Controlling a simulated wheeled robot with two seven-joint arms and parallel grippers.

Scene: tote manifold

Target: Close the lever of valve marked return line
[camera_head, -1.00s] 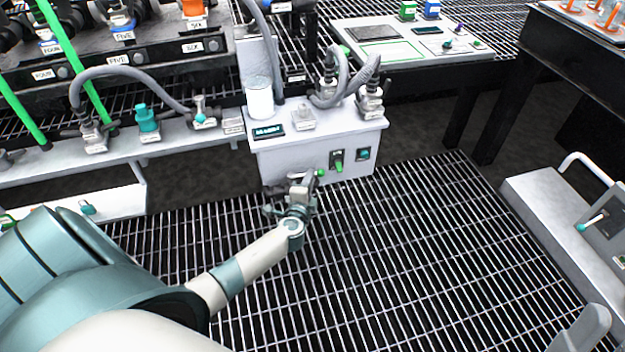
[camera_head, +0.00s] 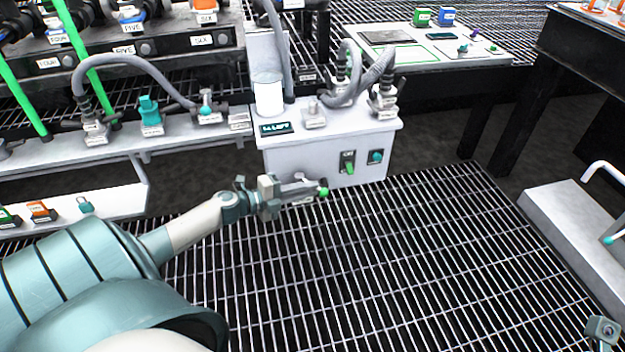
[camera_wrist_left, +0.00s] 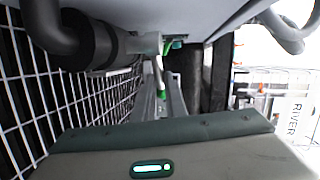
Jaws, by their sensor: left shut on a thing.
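My left gripper (camera_head: 305,190) is at the lower front edge of the white cabinet (camera_head: 290,160), its fingers pointing right. It is shut on a lever with a round green end (camera_head: 323,191), which shows just past the fingertips. In the left wrist view, the fingers (camera_wrist_left: 163,100) close around the green lever part (camera_wrist_left: 160,78), below a grey valve body (camera_wrist_left: 148,42) joined to a dark pipe (camera_wrist_left: 90,40). The head view hides most of this valve behind the gripper. I cannot read a return line label. Part of my right arm's end (camera_head: 603,330) shows at the lower right corner.
Hoses and a white cylinder (camera_head: 268,97) stand on top. A grey bench (camera_head: 560,215) is at right. The grated floor in front is open.

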